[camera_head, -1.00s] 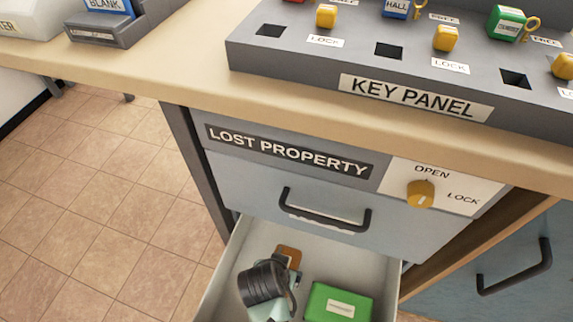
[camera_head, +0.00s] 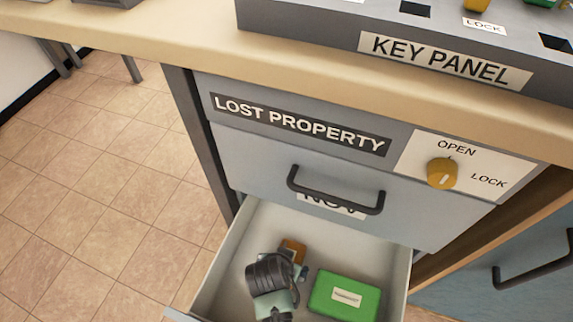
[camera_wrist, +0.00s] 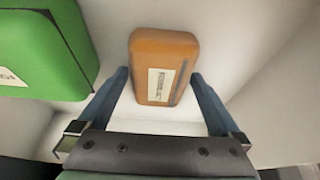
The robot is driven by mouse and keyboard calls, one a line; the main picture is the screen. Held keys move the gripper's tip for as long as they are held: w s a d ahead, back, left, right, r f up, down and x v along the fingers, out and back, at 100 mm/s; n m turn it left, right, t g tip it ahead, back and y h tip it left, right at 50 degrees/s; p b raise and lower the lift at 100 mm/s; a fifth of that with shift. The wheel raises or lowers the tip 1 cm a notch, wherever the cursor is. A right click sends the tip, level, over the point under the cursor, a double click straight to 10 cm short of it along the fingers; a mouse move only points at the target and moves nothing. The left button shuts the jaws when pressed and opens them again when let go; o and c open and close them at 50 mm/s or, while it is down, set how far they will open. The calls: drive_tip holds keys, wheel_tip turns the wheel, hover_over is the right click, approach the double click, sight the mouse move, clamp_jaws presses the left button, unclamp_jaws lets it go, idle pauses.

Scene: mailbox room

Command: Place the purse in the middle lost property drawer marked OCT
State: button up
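The purse seems to be the small orange-brown item with a white label (camera_wrist: 163,62). In the head view the purse (camera_head: 293,250) shows small in the open drawer (camera_head: 230,272), partly behind my gripper (camera_head: 295,272). In the wrist view the blue fingers of my gripper (camera_wrist: 160,80) are spread, one on each side of the purse's near part, with narrow gaps beside it. The gripper looks open. Whether the purse touches the drawer floor is hard to tell. The open drawer is below the shut drawer marked NOV (camera_head: 330,203); its own label is out of view.
A green box (camera_head: 345,297) lies in the open drawer to the right of my gripper; it also shows in the wrist view (camera_wrist: 40,45). The LOST PROPERTY sign (camera_head: 298,124), yellow knob (camera_head: 442,173), key panel (camera_head: 440,62) and counter edge (camera_head: 300,75) are above. Floor tiles are clear at left.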

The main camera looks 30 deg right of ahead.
drive_tip(key=p+v, duration=0.6)
drive_tip(key=v, duration=0.6)
drive_tip(key=shift+r, duration=0.15)
